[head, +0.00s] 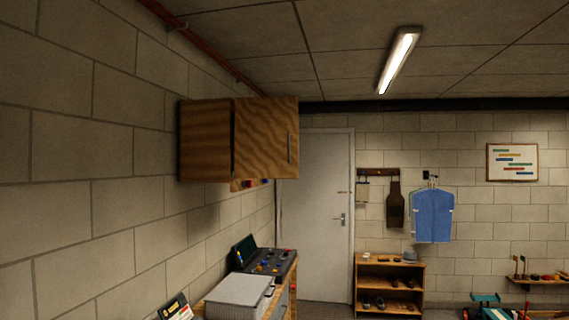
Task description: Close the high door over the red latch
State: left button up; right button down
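A wooden wall cabinet (206,140) hangs high on the block wall at the left. Its wooden door (262,135) stands open, swung out to the right from the cabinet's near front edge. The door has a vertical metal handle (290,148) near its right edge. I cannot tell whether the red part is the latch. The door hides most of the cabinet's inside. Neither of my grippers is in view.
Below the cabinet, a bench holds a grey-white box (238,290) and a dark control case (268,262). A white room door (315,215) is behind. A low wooden shelf (390,260) stands at the back wall. The space right of the cabinet door looks clear.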

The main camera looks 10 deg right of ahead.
aim_at(266, 129)
jog(key=i+l+u, duration=0.1)
jog(key=i+l, duration=0.3)
jog(key=i, duration=0.15)
jog(key=i+l+u, duration=0.15)
jog(key=i+l, duration=0.3)
jog(key=i, duration=0.1)
